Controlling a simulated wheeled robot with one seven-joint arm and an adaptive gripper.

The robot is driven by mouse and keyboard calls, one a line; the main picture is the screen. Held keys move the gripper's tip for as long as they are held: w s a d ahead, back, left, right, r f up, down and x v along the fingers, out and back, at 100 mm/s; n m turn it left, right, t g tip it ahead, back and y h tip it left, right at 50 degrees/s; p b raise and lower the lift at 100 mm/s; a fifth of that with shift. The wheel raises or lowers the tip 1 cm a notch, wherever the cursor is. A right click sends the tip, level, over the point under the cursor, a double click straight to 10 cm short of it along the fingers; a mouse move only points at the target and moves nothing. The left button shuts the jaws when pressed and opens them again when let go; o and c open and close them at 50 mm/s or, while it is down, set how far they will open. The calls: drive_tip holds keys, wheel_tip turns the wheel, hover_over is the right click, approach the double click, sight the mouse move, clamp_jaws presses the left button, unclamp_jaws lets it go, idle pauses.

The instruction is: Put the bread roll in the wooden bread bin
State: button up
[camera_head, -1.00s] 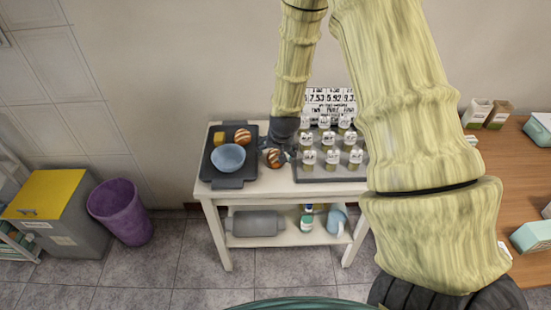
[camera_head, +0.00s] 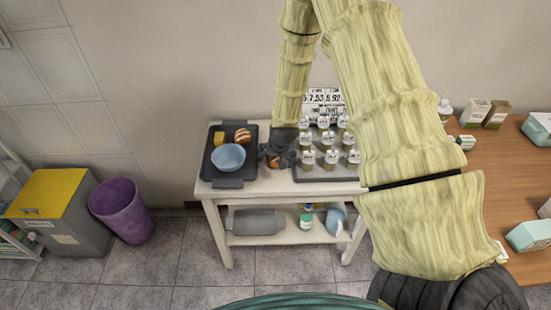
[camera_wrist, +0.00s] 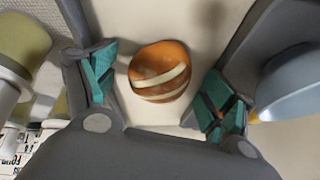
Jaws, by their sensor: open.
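A round brown bread roll with pale stripes (camera_wrist: 160,72) sits on the cream top of a small table. In the wrist view it lies between the two teal-padded fingers of my gripper (camera_wrist: 162,88), with a gap on each side. My gripper (camera_head: 279,154) is open and low over the table, beside the tray; in the head view it hides most of this roll. A second striped roll (camera_head: 243,136) lies on the dark tray (camera_head: 212,176). I cannot make out a wooden bread bin in either view.
The tray also holds a blue bowl (camera_head: 228,157) and a yellow block (camera_head: 219,138). Several labelled jars (camera_head: 331,158) stand close on the right. A yellow-lidded box (camera_head: 45,192) and purple bin (camera_head: 122,208) stand on the floor. A brown table (camera_head: 487,190) is at right.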

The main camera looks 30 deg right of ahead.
sight(277, 158)
drive_tip(key=c, duration=1.2)
drive_tip(key=shift+r, duration=0.15)
drive_tip(key=shift+r, duration=0.5)
drive_tip(key=shift+b+v, duration=0.7)
drive_tip(key=shift+v, duration=0.45)
drive_tip(key=s+a+r+b, duration=0.1)
drive_tip(key=s+a+b, duration=0.1)
drive_tip(key=s, duration=1.2)
drive_tip(key=shift+s+a+r+b, duration=0.3)
drive_tip(key=shift+s+a+b, duration=0.05)
drive_tip(key=shift+a, duration=0.3)
